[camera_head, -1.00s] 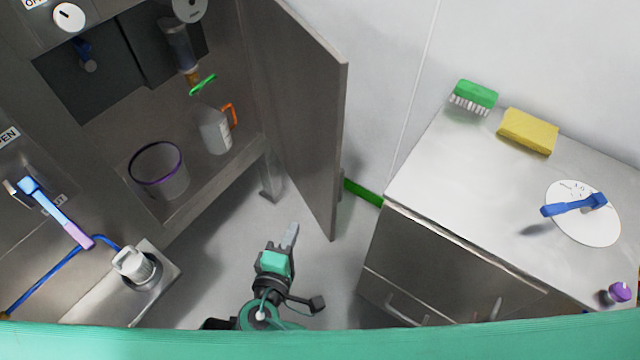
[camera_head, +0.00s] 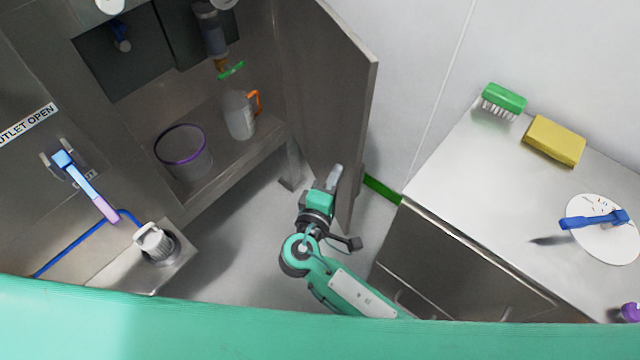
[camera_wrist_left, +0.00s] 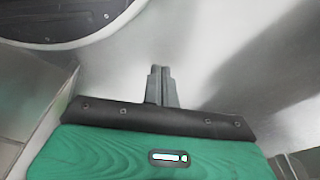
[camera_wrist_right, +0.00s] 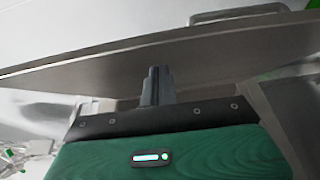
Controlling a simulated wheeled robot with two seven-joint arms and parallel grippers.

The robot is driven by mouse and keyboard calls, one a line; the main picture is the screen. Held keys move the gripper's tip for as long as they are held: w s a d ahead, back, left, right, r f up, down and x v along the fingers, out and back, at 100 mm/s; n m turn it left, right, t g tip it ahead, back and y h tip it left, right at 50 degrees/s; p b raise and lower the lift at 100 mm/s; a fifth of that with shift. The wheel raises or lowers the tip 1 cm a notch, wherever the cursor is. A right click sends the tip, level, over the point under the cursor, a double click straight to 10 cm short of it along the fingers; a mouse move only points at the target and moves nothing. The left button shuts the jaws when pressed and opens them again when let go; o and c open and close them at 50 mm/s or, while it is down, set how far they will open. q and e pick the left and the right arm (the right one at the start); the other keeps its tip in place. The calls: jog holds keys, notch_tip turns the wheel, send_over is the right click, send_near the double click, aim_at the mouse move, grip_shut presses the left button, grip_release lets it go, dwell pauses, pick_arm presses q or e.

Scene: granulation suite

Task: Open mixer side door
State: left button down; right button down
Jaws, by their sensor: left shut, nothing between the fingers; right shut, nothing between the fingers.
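The mixer side door (camera_head: 325,95), a tall grey metal panel, stands swung out from the cabinet on its right side. The interior is exposed. My right gripper (camera_head: 335,172) is shut and empty, at the lower part of the door on its cabinet-facing side. In the right wrist view, the shut fingers (camera_wrist_right: 158,72) point at a broad grey panel (camera_wrist_right: 225,48); I cannot tell whether they touch. A bar handle (camera_wrist_right: 240,12) shows beyond the panel. My left gripper is outside the head view; in the left wrist view its fingers (camera_wrist_left: 161,74) are shut over a pale surface.
Inside the cabinet are a purple-rimmed container (camera_head: 183,155) and a jug with an orange handle (camera_head: 240,115). To the right, a steel counter (camera_head: 470,180) holds a green brush (camera_head: 503,101), a yellow sponge (camera_head: 554,141) and a white disc (camera_head: 605,245). The floor between is open.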

pick_arm(q)
jog(key=shift+s+f, duration=0.15)
jog(key=shift+f, duration=0.15)
pick_arm(e)
jog(key=shift+w+d, duration=0.25)
jog(key=shift+d, duration=0.2)
